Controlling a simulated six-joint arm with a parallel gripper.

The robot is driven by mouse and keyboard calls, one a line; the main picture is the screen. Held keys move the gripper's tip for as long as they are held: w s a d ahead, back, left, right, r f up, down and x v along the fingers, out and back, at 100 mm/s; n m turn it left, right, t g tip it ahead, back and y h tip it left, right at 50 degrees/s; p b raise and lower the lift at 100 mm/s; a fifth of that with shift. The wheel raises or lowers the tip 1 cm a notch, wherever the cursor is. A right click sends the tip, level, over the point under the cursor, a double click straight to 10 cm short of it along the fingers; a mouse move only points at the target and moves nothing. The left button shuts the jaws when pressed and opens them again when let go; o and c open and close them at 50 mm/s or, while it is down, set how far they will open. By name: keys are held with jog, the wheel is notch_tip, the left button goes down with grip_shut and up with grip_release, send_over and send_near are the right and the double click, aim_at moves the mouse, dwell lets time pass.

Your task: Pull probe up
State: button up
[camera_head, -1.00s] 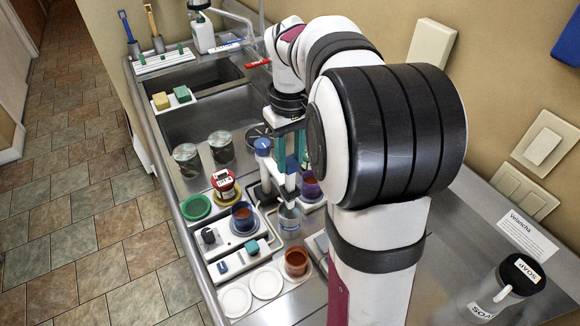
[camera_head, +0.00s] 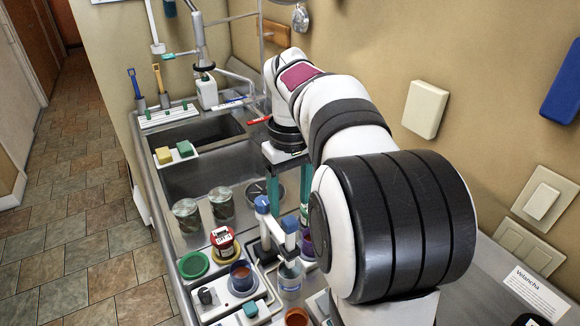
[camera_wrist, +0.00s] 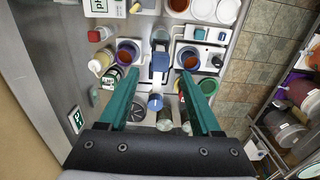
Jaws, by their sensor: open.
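The probe (camera_head: 289,225), a white upright piece with a blue top, hangs on a small stand with a blue-capped post (camera_head: 262,206). Its lower end is at a clear glass beaker (camera_head: 290,276); I cannot tell how deep it reaches. My gripper (camera_head: 289,212) is open above the stand, its teal fingers pointing down. In the wrist view, my gripper (camera_wrist: 160,73) has its fingers apart on either side, with the blue part of the probe stand (camera_wrist: 160,63) showing between them. Neither finger clearly touches the probe.
A red-and-white timer (camera_head: 222,240), a green lid (camera_head: 193,265) and a blue cup (camera_head: 241,275) stand left of the stand. Two jars (camera_head: 187,215) are by the sink (camera_head: 195,170). A purple cup (camera_wrist: 128,50) is close to one finger.

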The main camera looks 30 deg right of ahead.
notch_tip(320, 180, up, 11)
dwell(1.3)
